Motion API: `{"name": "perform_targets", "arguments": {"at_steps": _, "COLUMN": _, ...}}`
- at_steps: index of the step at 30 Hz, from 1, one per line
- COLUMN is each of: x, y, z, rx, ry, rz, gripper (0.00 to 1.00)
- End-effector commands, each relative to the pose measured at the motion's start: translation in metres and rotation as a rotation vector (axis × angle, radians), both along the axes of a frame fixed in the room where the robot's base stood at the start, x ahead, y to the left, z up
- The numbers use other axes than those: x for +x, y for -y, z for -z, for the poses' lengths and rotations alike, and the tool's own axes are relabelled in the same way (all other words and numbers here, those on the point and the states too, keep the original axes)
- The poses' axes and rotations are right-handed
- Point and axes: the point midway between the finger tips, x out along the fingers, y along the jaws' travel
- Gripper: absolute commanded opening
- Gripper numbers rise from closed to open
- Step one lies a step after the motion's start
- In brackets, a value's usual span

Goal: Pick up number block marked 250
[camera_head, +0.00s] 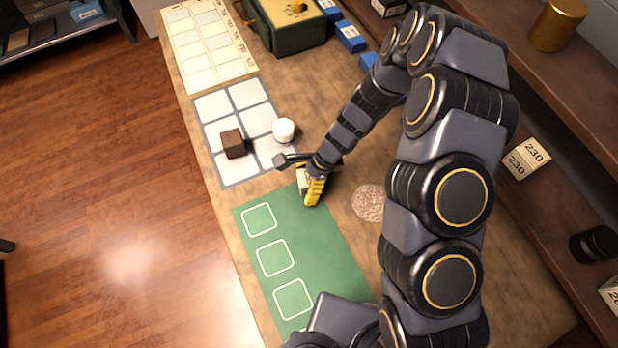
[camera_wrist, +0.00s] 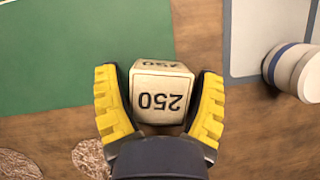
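The number block marked 250 (camera_wrist: 160,93) is cream with dark digits. In the wrist view it sits between the two yellow fingers of my gripper (camera_wrist: 160,100), its digits upside down. The fingers stand on either side of it, with a narrow gap visible at each side. There the block (camera_head: 302,182) is mostly hidden behind the gripper.
A green mat (camera_head: 325,240) with white squares lies beside the gripper. A round patterned disc (camera_head: 369,203) lies to the right. Blocks marked 230 (camera_head: 527,158) stand on the right shelf.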

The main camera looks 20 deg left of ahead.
Motion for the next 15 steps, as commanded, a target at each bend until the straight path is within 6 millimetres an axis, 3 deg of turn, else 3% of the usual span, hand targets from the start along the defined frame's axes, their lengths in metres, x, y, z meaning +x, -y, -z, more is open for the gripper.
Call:
{"name": "perform_targets", "arguments": {"at_steps": 1, "x": 0.0, "y": 0.0002, "z": -0.0001, "rx": 0.0, "ry": 0.0, "rz": 0.0, "gripper": 0.41}}
{"name": "perform_targets", "arguments": {"at_steps": 3, "x": 0.0, "y": 0.0002, "z": -0.0001, "rx": 0.0, "ry": 0.0, "rz": 0.001, "gripper": 0.19}}
{"name": "perform_targets", "arguments": {"at_steps": 15, "x": 0.0001, "y": 0.0, "z": -0.0026, "rx": 0.001, "ry": -0.001, "rz": 0.0, "gripper": 0.18}}
